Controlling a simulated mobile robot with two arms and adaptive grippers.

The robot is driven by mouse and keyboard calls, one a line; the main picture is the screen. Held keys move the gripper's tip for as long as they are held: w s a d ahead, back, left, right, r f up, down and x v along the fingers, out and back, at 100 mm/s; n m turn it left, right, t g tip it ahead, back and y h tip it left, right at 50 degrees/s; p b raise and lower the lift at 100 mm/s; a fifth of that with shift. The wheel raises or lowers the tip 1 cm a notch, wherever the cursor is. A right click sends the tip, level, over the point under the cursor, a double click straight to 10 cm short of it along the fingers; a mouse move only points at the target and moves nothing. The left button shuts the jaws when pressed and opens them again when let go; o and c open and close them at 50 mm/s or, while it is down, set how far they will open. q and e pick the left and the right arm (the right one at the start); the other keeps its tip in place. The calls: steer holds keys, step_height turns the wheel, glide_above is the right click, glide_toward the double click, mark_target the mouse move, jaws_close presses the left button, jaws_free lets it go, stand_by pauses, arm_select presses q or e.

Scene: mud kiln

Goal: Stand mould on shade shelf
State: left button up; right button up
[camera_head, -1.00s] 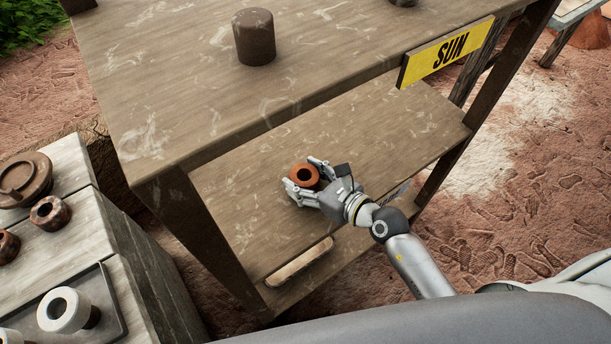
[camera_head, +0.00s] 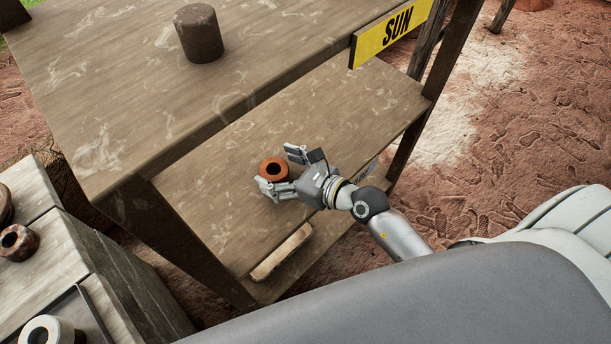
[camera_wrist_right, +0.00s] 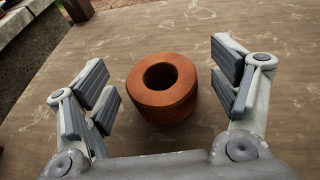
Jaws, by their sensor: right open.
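The mould (camera_head: 274,168), a reddish-brown ring with a round hole, stands upright on the lower shelf (camera_head: 330,125) under the top board with the yellow SUN sign (camera_head: 391,34). My right gripper (camera_head: 283,172) is open around it, a finger on either side. In the right wrist view the mould (camera_wrist_right: 163,88) sits between the spread fingers of the gripper (camera_wrist_right: 168,90), with a clear gap on both sides. My left gripper is not in view.
A dark cylinder (camera_head: 199,33) stands on the top board (camera_head: 110,80). A pale wooden bar (camera_head: 281,252) lies at the lower shelf's front edge. Several ring-shaped pieces sit on the wooden blocks at left, including a white ring (camera_head: 48,330). The shelf right of the mould is bare.

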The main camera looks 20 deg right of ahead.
steer(key=v, duration=1)
steer(key=shift+b, duration=0.4)
steer(key=shift+s+d+r, duration=0.1)
steer(key=shift+s+d, duration=0.05)
steer(key=shift+s, duration=0.1)
